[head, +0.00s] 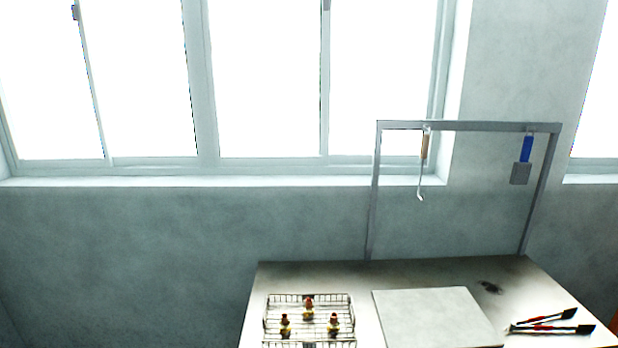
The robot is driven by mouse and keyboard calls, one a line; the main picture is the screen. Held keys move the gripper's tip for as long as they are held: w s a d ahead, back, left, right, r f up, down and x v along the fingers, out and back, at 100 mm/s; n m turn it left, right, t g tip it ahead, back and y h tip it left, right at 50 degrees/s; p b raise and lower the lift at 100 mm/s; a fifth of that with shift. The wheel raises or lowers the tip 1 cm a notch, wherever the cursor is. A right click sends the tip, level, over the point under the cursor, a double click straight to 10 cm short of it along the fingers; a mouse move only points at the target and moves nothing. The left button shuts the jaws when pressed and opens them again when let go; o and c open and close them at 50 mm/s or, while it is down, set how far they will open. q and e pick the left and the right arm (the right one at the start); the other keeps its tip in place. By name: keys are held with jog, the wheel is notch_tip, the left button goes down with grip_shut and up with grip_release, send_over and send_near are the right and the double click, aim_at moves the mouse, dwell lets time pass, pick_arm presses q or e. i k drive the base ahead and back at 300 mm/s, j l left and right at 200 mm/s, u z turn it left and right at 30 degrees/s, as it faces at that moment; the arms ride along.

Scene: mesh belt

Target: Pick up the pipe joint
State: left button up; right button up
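Several small brass-coloured pieces with reddish tops, which look like pipe joints, stand in a wire mesh basket on the table. One pipe joint (308,309) is at the back middle of the basket (266,318). A second pipe joint (285,326) is at the front left, and a third pipe joint (333,325) is at the front right. The basket's near side runs to the bottom edge of the picture. Neither of my grippers is in the head view.
The table (400,272) stands before a grey wall with windows. A pale flat board (435,315) lies right of the basket. Red-and-black tools (548,322) lie at the right. A metal frame (465,126) at the back holds a hook tool (423,165) and a blue-handled tool (523,160).

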aim_at(333, 327)
jog(key=i+l+z, duration=0.25)
jog(key=i, duration=0.2)
jog(key=i+z, duration=0.25)
jog(key=i, duration=0.15)
